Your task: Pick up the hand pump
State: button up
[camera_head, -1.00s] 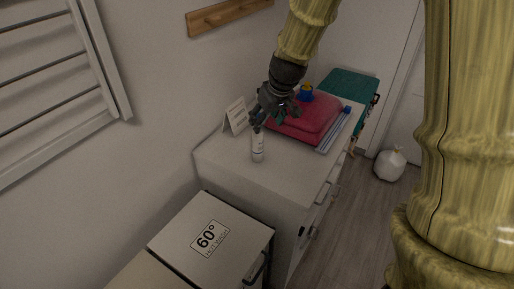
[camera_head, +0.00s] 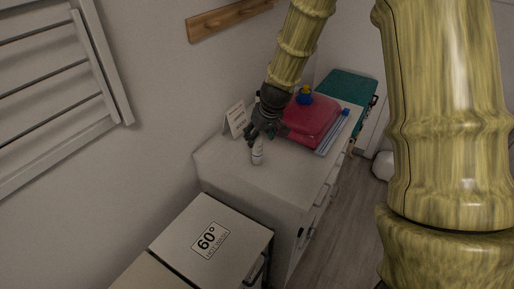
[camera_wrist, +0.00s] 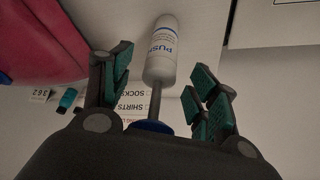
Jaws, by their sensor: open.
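The hand pump appears to be the white cylinder with blue "PUSH" lettering (camera_wrist: 162,50) in the wrist view. A thin grey shaft runs from it to a dark blue disc, partly hidden by my gripper body. In the head view the white pump (camera_head: 257,155) stands near the left side of the white cabinet top (camera_head: 275,185). My gripper (camera_head: 257,137) is right over it, hiding its upper part. In the wrist view my gripper (camera_wrist: 162,88) is open, with teal-padded fingers on either side of the shaft. I see gaps on both sides.
A small sign card (camera_head: 236,119) stands close behind the gripper. A green box (camera_head: 350,87) is farther back. The front of the cabinet top is clear.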

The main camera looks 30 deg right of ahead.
jog(key=shift+x, duration=1.15)
grip_shut()
